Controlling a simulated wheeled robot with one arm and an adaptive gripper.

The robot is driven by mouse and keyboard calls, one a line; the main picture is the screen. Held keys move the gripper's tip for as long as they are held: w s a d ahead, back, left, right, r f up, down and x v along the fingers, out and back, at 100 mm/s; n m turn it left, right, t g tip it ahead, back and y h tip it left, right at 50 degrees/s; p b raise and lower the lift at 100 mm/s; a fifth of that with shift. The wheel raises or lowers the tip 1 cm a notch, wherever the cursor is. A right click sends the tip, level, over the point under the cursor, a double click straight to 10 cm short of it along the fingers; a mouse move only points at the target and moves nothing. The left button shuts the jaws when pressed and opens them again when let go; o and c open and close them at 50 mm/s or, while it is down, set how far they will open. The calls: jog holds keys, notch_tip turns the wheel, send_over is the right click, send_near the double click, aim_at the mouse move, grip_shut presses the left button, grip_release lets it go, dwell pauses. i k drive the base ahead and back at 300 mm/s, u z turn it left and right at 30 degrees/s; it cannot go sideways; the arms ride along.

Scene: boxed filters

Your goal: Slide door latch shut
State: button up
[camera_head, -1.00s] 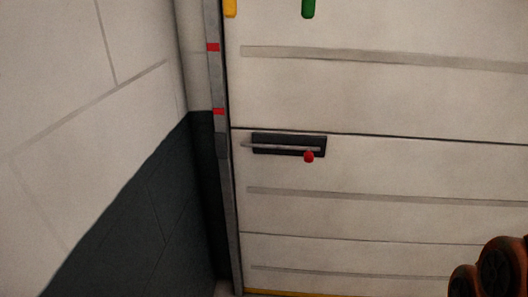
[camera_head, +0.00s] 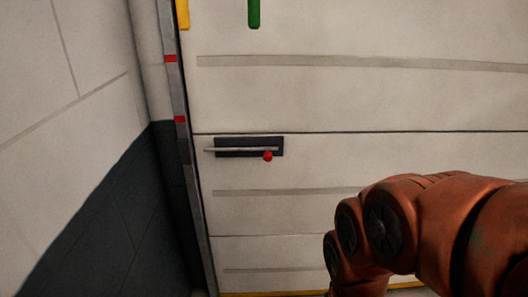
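The door latch (camera_head: 235,149) is a thin grey bar on a dark rectangular plate on the white panelled door (camera_head: 330,100). A red knob (camera_head: 268,156) hangs below the bar near the plate's right end. The bar's left end reaches past the plate's left edge and stops short of the grey door post (camera_head: 187,160), with a small gap visible. My orange arm is at the lower right, well apart from the latch. My gripper is out of the frame.
A wall, pale above and dark below, stands at the left (camera_head: 95,190). The post has red marks. A yellow strip (camera_head: 183,14) and a green strip (camera_head: 254,13) are at the top. The space in front of the latch is clear.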

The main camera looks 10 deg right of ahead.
aim_at(267, 154)
jog(key=k, duration=0.5)
jog(key=z, duration=0.85)
jog(key=i, duration=0.8)
jog(key=u, duration=1.9)
